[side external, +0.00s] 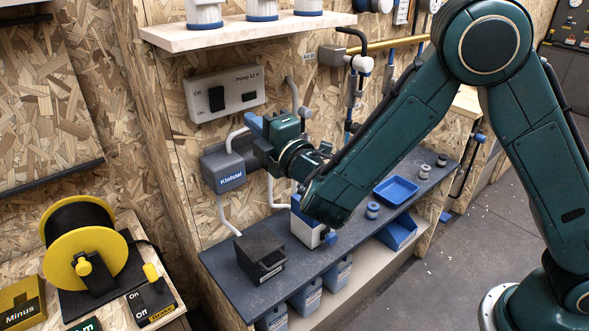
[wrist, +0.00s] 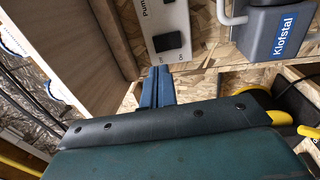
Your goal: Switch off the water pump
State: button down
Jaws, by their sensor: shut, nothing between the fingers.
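The pump panel (side external: 236,84), a light grey box marked Pump 12 V, is fixed to the chipboard wall. Its black rocker switch (side external: 217,98) sits at the left, with Off marked above and On below. A smaller dark element is right of it. I cannot tell which side of the rocker is pressed. My gripper (side external: 253,120) is shut and empty, near the panel's lower right in the side view. In the wrist view the blue fingertips (wrist: 162,70) appear close to the panel's edge beside the rocker (wrist: 167,41). No contact is visible.
The grey Klofstal pump (side external: 223,170) with white hoses is just below my gripper. A wooden shelf (side external: 245,36) with white containers overhangs the panel. A dark bench (side external: 225,262) holds a black box and blue tray (side external: 396,190). A yellow reel (side external: 85,255) stands at left.

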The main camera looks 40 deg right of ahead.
aim_at(220, 94)
jog(key=shift+w+r, duration=0.25)
jog(key=shift+w, duration=1.6)
jog(key=shift+w+r, duration=0.25)
jog(key=shift+w, duration=1.6)
jog(key=shift+w+r, duration=0.25)
jog(key=shift+w, duration=1.6)
jog(key=shift+w+r, duration=0.1)
jog(key=shift+w+d+g, duration=0.1)
jog(key=shift+g, duration=0.2)
jog(key=s+r, duration=0.2)
jog(key=s, duration=1.2)
